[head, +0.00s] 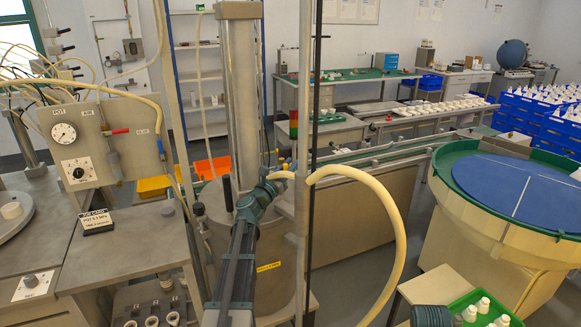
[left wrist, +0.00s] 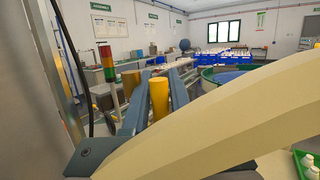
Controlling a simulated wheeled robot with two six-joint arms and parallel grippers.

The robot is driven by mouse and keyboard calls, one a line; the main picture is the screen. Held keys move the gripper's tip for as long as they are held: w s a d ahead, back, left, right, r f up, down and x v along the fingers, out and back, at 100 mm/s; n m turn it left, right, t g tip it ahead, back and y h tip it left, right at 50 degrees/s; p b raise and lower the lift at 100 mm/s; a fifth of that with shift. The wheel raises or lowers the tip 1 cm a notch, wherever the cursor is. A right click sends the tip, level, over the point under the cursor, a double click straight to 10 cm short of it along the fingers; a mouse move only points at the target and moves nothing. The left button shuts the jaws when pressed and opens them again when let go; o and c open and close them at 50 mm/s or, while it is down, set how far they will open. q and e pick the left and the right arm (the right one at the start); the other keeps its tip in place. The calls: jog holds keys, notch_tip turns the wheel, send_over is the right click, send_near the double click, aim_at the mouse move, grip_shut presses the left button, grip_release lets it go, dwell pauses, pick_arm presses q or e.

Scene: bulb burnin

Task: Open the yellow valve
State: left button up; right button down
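My left gripper (head: 279,176) is raised in front of the grey tank, beside a thin dark upright post. In the left wrist view its two blue-grey fingers (left wrist: 157,82) stand apart. A yellow cylinder (left wrist: 159,97) shows between them, and a second yellow cylinder (left wrist: 131,83) shows behind the left finger. I cannot tell whether either is the valve or whether the fingers touch it. A thick cream hose (head: 390,215) loops close by the gripper and covers much of the left wrist view (left wrist: 215,125). My right gripper is not in view.
A panel (head: 92,165) with a gauge, a dial and a red-handled valve (head: 118,131) stands at the left. The tank (head: 225,235) is below the gripper. A conveyor (head: 385,155) runs behind. A round green-rimmed table (head: 445,180) and a bottle tray (head: 470,300) are right.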

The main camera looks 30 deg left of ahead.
pick_arm(q)
jog(key=o, duration=0.3)
jog(key=b+v, duration=0.3)
jog(key=v, duration=1)
jog(key=shift+s+f, duration=0.1)
jog(key=shift+s, duration=0.3)
